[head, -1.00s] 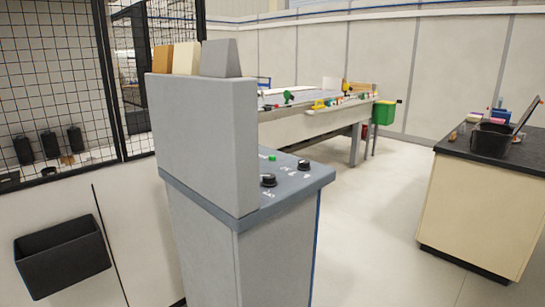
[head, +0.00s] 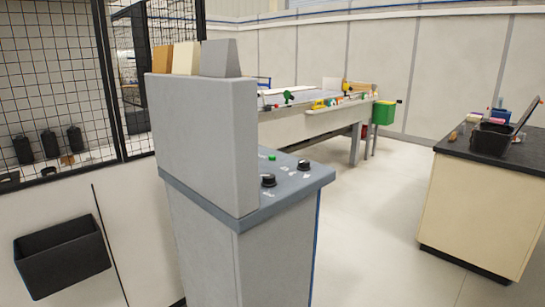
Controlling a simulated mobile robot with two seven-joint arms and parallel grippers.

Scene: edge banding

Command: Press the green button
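The green button (head: 272,157) is a small round cap on the sloped blue-grey top of the grey control console (head: 268,255), in the middle of the head view. It sits close beside the console's tall grey upright panel (head: 205,140). Two black knobs stand on the same top: one nearer knob (head: 268,180) and one to the right (head: 303,165). Part of the console top is hidden behind the upright panel. Neither of my grippers shows in the head view.
A black bin (head: 62,258) hangs on the wall at lower left, below a mesh fence (head: 50,80). A long workbench (head: 310,127) stands behind the console. A dark-topped cabinet (head: 475,215) stands at right. The floor (head: 375,240) between console and cabinet is clear.

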